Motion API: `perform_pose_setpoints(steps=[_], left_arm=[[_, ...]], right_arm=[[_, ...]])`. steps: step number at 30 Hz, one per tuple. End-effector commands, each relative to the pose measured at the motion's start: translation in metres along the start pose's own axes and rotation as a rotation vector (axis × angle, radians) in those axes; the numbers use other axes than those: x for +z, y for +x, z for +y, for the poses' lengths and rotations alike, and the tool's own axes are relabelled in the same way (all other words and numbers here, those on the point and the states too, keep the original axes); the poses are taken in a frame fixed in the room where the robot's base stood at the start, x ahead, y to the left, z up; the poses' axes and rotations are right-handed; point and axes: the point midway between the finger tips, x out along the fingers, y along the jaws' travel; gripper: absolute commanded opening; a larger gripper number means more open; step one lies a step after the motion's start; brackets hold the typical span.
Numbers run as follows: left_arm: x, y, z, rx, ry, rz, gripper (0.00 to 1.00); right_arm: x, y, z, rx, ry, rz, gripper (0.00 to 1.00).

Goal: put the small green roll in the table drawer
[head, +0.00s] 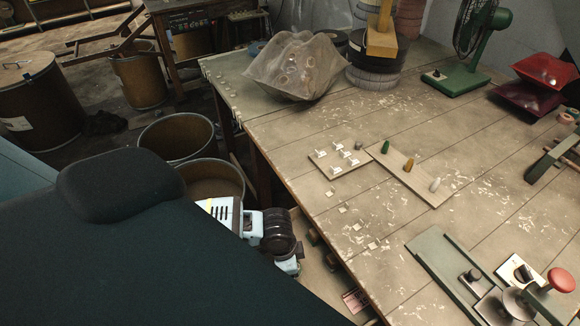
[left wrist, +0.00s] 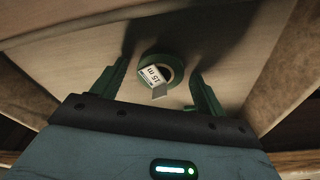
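The small green roll (left wrist: 174,62), with a white "15 m" label, lies on a pale wooden surface in the left wrist view. Brown wooden walls edge that surface at the sides, like the inside of a drawer (left wrist: 226,45). My left gripper (left wrist: 162,69) is open, with one green finger on each side of the roll and visible gaps to it. In the head view my left arm reaches down beside the table's near edge, by what looks like the pulled-out drawer (head: 318,281). The left fingers and the roll are hidden there. My right gripper is not in view.
The table (head: 290,150) carries a board with coloured pegs (head: 412,174), a small board of white hooks (head: 341,161), a green fan (head: 470,75) and a green-based device (head: 440,262) at the front. Round bins (head: 177,135) stand left of the table.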

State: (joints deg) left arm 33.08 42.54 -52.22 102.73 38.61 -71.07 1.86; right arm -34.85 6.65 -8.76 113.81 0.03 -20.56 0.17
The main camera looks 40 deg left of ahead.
Motion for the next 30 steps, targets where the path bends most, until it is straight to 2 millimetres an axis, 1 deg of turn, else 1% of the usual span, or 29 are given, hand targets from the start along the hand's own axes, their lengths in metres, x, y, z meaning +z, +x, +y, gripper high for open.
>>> perform_pose_setpoints(steps=[7,11,14,18,24,27,30], left_arm=[[0.0,-0.002,0.0,-0.001,0.0,0.0,0.73],[-0.001,-0.013,-0.001,-0.002,0.0,0.001,0.73],[-0.002,-0.03,-0.001,-0.004,0.002,0.004,0.73],[-0.002,-0.059,-0.002,-0.005,0.002,0.005,0.73],[-0.002,-0.097,-0.001,-0.004,0.002,0.004,0.73],[-0.001,-0.11,-0.001,-0.003,0.001,0.002,0.73],[-0.001,-0.118,0.0,-0.001,0.0,0.002,0.73]], right_arm=[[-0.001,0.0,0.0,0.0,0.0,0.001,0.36],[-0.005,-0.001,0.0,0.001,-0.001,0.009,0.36],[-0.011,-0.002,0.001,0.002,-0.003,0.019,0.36],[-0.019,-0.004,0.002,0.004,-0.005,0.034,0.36],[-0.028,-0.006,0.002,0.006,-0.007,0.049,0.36],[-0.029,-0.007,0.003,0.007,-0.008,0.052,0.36],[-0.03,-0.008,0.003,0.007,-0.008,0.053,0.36]])
